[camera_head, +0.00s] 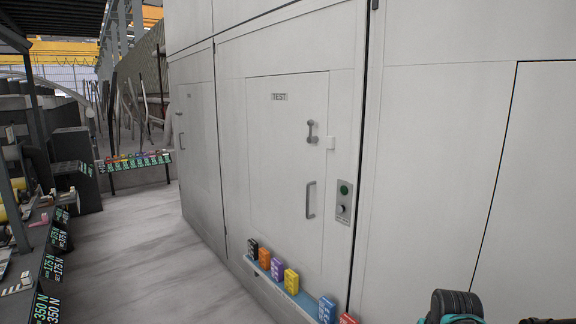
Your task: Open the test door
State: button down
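The test door (275,165) is a white panel in the white wall, with a small label (279,97) reading TEST near its top. It looks shut, flush with the wall. A grey vertical pull handle (310,200) is on its right side. A shorter grey latch-like handle (311,132) sits above it. A small white block (330,143) is at the door's right edge. A grey control plate (343,200) with a green button and a dark knob is right of the door. My gripper's fingers are not visible; a dark and teal part of my arm (455,306) shows at the bottom right.
A narrow blue shelf (262,273) with several coloured boxes juts out below the door. Another door (196,150) is at the left. A grey floor aisle (150,250) is clear. Racks with green-lettered labels (50,268) line the left.

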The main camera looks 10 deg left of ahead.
aim_at(287, 174)
jog(key=i+j, duration=0.2)
jog(key=j, duration=0.15)
jog(key=i+j, duration=0.15)
jog(key=j, duration=0.15)
jog(key=i+j+z, duration=0.1)
jog(key=j, duration=0.25)
jog(key=i, duration=0.1)
